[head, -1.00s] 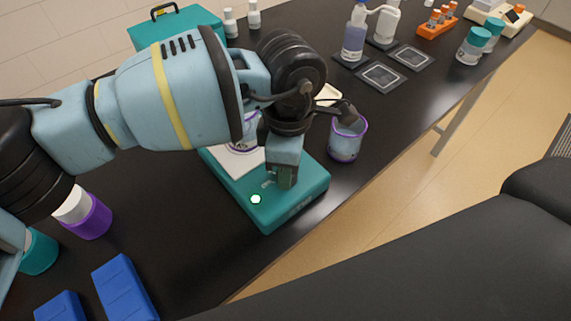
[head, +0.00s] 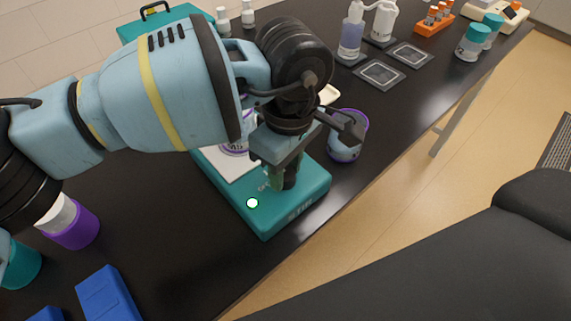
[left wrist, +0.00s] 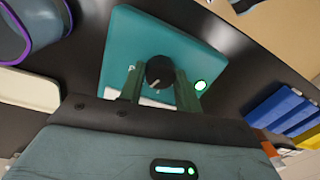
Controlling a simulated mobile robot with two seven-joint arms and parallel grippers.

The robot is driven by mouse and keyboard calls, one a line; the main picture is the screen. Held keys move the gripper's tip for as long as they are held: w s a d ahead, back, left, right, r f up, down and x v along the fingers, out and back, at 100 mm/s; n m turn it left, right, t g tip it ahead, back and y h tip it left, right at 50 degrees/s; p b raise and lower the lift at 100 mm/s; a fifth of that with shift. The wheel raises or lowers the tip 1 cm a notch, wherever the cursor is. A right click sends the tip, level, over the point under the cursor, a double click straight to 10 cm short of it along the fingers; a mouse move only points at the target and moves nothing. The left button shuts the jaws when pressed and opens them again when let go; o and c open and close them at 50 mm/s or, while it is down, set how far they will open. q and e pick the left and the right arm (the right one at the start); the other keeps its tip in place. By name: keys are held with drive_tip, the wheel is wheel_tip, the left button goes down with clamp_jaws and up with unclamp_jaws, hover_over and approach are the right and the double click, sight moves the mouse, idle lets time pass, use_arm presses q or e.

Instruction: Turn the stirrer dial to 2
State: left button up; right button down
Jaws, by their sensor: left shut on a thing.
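The teal stirrer (head: 258,207) sits on the black bench, with a lit white-green light (head: 252,203) on its top. My left gripper (head: 280,184) is over the stirrer's front part, fingers pointing down. In the left wrist view its two green fingers (left wrist: 160,88) are shut on the black dial (left wrist: 160,72), one on each side. A pale pointer mark shows on the dial, but the scale numbers cannot be read. The stirrer also shows in the left wrist view (left wrist: 128,38). A purple-rimmed vessel on its white plate is partly hidden by my arm. My right gripper is not in view.
A purple-rimmed beaker (head: 346,140) stands close behind the stirrer, to the right of my gripper. Blue boxes (head: 108,297) and a purple jar (head: 72,228) are at the left. Bottles, dark pads and an orange rack (head: 434,22) stand farther back.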

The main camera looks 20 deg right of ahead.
sight(288, 172)
use_arm(q)
drive_tip(key=o, duration=1)
drive_tip(key=shift+c, duration=0.2)
drive_tip(key=shift+w+d+r, duration=0.1)
drive_tip(key=shift+r, duration=1.9)
drive_tip(key=shift+d+r, duration=0.1)
drive_tip(key=shift+r, duration=1.85)
